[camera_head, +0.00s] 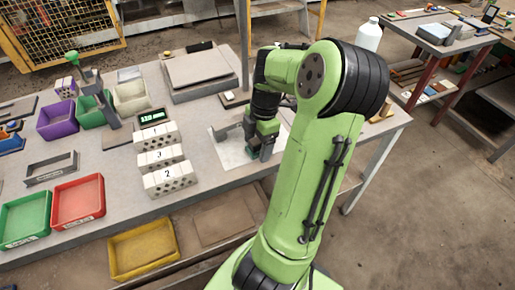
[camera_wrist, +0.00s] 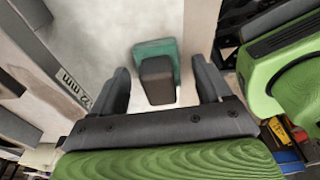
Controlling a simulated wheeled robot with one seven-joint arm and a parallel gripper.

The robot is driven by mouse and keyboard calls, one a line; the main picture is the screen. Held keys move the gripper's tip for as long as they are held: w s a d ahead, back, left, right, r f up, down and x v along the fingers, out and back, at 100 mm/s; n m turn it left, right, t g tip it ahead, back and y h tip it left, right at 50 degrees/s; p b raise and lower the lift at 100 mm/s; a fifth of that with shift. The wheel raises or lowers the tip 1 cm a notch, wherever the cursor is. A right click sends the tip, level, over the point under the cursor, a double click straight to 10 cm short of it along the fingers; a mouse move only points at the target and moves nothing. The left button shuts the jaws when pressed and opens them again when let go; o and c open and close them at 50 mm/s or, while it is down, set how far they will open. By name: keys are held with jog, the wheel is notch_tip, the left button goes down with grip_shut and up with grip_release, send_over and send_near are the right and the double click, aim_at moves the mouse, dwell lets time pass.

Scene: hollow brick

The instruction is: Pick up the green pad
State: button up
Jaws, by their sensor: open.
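The green pad (camera_wrist: 152,47) shows in the wrist view as a teal-green piece on a pale sheet, partly covered by a dark grey-brown block (camera_wrist: 157,82). I cannot tell whether the block is fixed to the pad. My gripper (camera_wrist: 160,68) is open, with one finger on each side of the block and gaps on both sides. In the head view my gripper (camera_head: 262,148) points down low over the white sheet (camera_head: 228,157) on the table. There the pad is mostly hidden by my gripper.
A grey metal piece marked in mm (camera_wrist: 70,85) lies left of my gripper. White hollow bricks (camera_head: 168,179) numbered 1, 3 and 2 stand in a column to the left. A large grey plate (camera_head: 200,68) lies behind. Coloured bins, including a red one (camera_head: 78,202), stand further left.

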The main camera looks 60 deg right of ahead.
aim_at(258, 140)
jog(key=c, duration=1.1)
jog(key=shift+r, duration=0.15)
jog(key=shift+c, duration=0.2)
notch_tip(258, 140, up, 10)
jog(key=p, duration=0.4)
